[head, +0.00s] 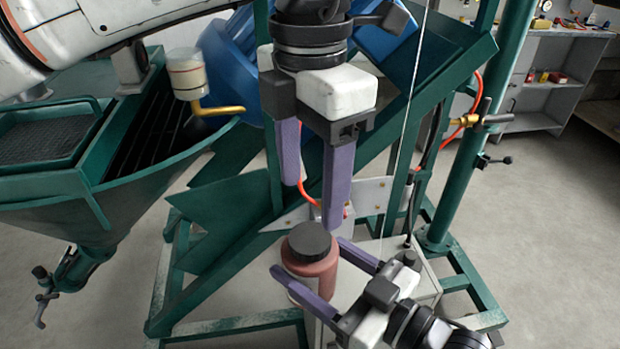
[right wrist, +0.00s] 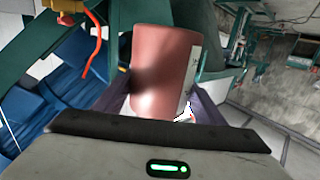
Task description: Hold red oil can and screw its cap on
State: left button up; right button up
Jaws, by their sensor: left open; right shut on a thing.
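The red oil can (head: 312,268) stands upright in the lower middle of the head view, with a black cap (head: 309,239) on its top. How tightly the cap sits cannot be told. My right gripper (head: 311,256) reaches in from the lower right and is shut on the can, one purple finger on each side. The can's red body (right wrist: 163,70) with a white label fills the middle of the right wrist view; its cap is not visible there. My left gripper (head: 312,205) points down just above the cap, open and empty, its purple fingers apart.
A green metal frame (head: 222,220) stands close behind the can. A green hopper (head: 120,205) is at the left, and blue containers (head: 232,65) are at the back. A grey shelf (head: 548,75) stands at the far right, with bare floor in front.

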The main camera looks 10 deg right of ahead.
aim_at(310, 237)
pick_arm(q)
notch_tip(310, 237, down, 8)
jog(key=shift+f, duration=0.1)
dwell(0.4)
jog(key=c, duration=1.1)
jog(key=o, duration=1.3)
notch_tip(310, 237, up, 12)
jog(key=shift+r, duration=0.1)
jog(key=shift+d, duration=0.1)
